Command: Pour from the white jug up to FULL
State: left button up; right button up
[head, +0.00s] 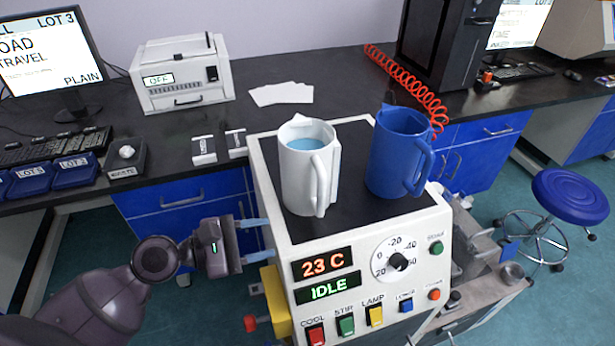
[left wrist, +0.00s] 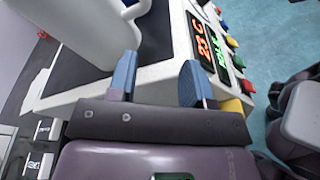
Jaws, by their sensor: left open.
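The white jug (head: 306,165) stands upright on the black top of the white instrument, with blue liquid showing inside its mouth. Its handle faces the front right. My left gripper (head: 262,238) is open and empty, low at the left side of the instrument, apart from the jug. In the left wrist view the two blue fingertips (left wrist: 158,82) are spread, with the white jug (left wrist: 88,28) beyond them at the upper left. A blue jug (head: 400,152) stands upright to the right of the white one. No FULL mark is visible. My right gripper is not in view.
The instrument's front panel (head: 350,270) reads 23 C and IDLE, with a dial and coloured buttons. Behind are a small white device (head: 182,75) reading OFF, papers (head: 281,94) and a red coiled cord (head: 410,80). A blue stool (head: 570,195) stands at right.

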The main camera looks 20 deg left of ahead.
aim_at(320, 211)
pick_arm(q)
notch_tip(320, 211, up, 6)
jog(key=w+n+h, duration=0.2)
jog(key=n, duration=0.3)
jog(key=shift+n, duration=0.5)
jog(key=p+x, duration=0.2)
jog(key=x, duration=0.8)
jog(key=shift+d, duration=0.35)
jog(key=shift+w, duration=0.1)
jog(key=c, duration=0.7)
grip_shut()
